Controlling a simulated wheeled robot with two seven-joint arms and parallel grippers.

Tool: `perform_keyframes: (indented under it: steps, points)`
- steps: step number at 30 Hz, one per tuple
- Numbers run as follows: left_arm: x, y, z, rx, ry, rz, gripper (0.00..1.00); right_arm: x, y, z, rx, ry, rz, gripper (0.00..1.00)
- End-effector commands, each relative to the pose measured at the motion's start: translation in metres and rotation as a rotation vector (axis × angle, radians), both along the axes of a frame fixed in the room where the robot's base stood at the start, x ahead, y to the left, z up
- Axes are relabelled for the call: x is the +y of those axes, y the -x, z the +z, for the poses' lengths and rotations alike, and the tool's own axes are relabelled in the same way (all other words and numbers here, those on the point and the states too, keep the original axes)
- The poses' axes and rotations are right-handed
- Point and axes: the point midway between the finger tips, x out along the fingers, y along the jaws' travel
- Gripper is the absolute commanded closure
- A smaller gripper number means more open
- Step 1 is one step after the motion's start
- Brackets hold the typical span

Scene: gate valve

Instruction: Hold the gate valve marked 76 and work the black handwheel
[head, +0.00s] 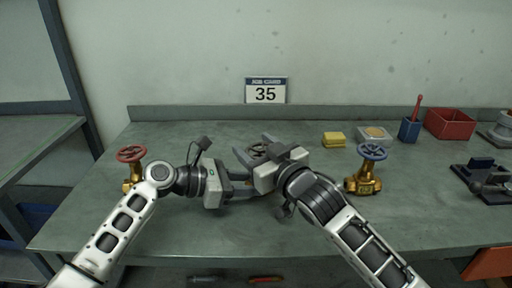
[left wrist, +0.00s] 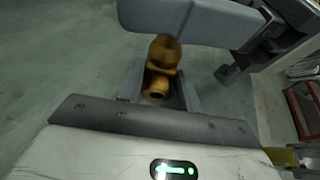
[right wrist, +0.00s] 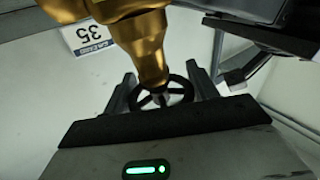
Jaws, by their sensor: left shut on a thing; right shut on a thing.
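The valve with the black handwheel (head: 259,149) is mostly hidden behind my grippers in the head view. Its brass body (left wrist: 163,55) shows between the left fingers in the left wrist view. My left gripper (head: 248,183) is shut on that body. My right gripper (head: 256,150) is shut on the handwheel, which also shows between the fingers in the right wrist view (right wrist: 160,96). The brass body and stem (right wrist: 143,45) extend away from the wheel there. No number can be read on this valve.
A red-wheel brass valve (head: 130,155) stands left and a blue-wheel one (head: 371,155) right, near my arms. A wall sign (head: 265,91) reads 35. A yellow sponge (head: 334,139), blue cup (head: 409,130) and red bin (head: 450,123) stand back right. The back left bench is clear.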

Motion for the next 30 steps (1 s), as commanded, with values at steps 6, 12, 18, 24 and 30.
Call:
perform_keyframes:
  steps: [6,12,18,24,30]
  points:
    - [0.000,-0.001,0.003,-0.004,0.004,0.001,0.78,0.000,0.000,0.000,0.000,-0.001,0.001,0.20]
    - [0.000,-0.001,0.003,-0.004,0.004,0.001,0.78,-0.001,0.001,0.000,0.001,-0.001,0.001,0.20]
    - [0.000,-0.001,0.003,-0.004,0.004,0.001,0.78,-0.015,0.023,-0.001,0.001,0.000,0.001,0.20]
    - [0.000,-0.001,0.003,-0.004,0.004,0.001,0.78,-0.039,0.060,-0.002,0.003,0.001,0.001,0.20]
    - [0.000,-0.001,0.003,-0.004,0.004,0.001,0.78,-0.057,0.089,-0.003,0.004,-0.001,0.001,0.20]
